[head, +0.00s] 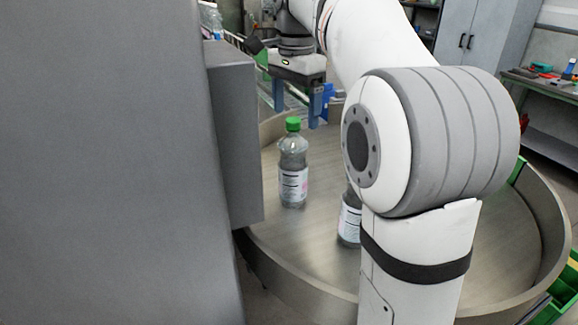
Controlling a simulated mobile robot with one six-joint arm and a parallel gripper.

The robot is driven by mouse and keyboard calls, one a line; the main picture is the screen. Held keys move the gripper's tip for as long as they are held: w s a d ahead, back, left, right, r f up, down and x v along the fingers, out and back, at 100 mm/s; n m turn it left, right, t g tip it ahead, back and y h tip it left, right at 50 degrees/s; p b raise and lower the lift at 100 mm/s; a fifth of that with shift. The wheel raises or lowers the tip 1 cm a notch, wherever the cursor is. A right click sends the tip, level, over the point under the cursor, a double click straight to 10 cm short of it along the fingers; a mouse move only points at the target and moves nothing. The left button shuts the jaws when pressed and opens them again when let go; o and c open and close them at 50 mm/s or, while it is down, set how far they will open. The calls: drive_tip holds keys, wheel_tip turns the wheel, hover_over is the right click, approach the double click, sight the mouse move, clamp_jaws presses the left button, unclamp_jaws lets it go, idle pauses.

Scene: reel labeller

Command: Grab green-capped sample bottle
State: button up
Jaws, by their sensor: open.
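A clear sample bottle with a green cap (292,165) and a white label stands upright on the round metal table. My gripper (296,119) shows at the upper middle, with two blue fingers spread apart and nothing between them. It hangs above and seemingly beyond the bottle, with the green cap just under the gap between the fingers in the picture. The exact distance between them cannot be told. A second labelled bottle (349,222) stands nearer, mostly hidden behind my arm, and its cap is out of sight.
The round table (300,255) has a raised metal rim and bare surface around the bottles. A large grey housing (100,170) blocks the left side. A workbench (545,88) with tools and grey cabinets (485,38) stand at the back right.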

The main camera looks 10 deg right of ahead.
sight(293, 134)
drive_tip(key=shift+s+f, duration=0.25)
drive_tip(key=shift+f, duration=0.15)
drive_tip(key=shift+a+f, duration=0.2)
drive_tip(key=shift+f, duration=2.4)
clamp_jaws()
